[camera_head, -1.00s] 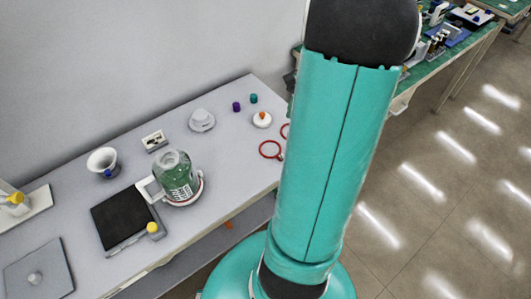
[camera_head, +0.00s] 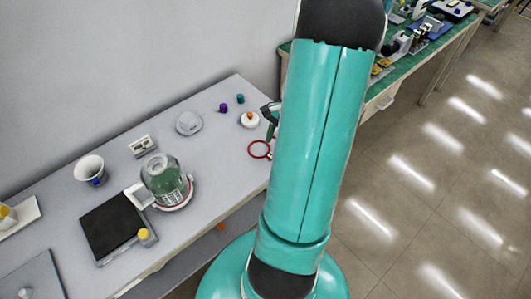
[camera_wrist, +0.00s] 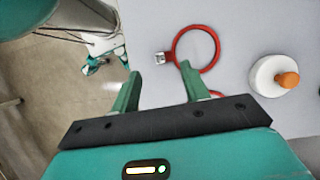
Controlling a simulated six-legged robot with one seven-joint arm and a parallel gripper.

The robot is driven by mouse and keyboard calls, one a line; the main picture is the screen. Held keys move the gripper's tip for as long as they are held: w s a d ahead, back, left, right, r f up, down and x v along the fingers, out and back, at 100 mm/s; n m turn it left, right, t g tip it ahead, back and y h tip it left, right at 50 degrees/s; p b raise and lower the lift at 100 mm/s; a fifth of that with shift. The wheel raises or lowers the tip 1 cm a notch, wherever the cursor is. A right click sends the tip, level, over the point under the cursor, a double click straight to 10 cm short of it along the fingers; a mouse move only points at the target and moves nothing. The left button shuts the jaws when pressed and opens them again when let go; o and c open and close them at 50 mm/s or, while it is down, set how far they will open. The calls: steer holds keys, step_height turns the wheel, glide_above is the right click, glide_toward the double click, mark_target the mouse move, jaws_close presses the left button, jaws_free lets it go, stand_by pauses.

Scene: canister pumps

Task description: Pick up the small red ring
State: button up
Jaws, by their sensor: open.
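A red ring (camera_wrist: 217,47) with a small metal clamp lies flat on the table, ahead of my gripper (camera_wrist: 158,80) in the wrist view. The same ring (camera_head: 250,149) shows in the head view left of my arm. A second bit of red ring (camera_wrist: 216,94) shows beside my right finger in the wrist view; that finger hides most of it, and it looks smaller. My gripper is open and empty, its fingers apart above the table edge. In the head view only part of my gripper (camera_head: 270,120) shows beside my arm.
A white pot with an orange knob (camera_wrist: 270,76) stands right of the rings in the wrist view. In the head view, a green glass jar (camera_head: 164,180), a black-topped plate (camera_head: 110,225) and a white funnel (camera_head: 89,167) stand further left. Floor lies beyond the table edge.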

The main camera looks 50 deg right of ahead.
mark_target(270, 154)
steer(key=x, duration=0.4)
steer(key=shift+w+a+f, duration=0.15)
steer(key=shift+w+f, duration=0.05)
steer(key=shift+w, duration=0.05)
steer(key=c, duration=0.9)
steer(key=shift+r, duration=0.15)
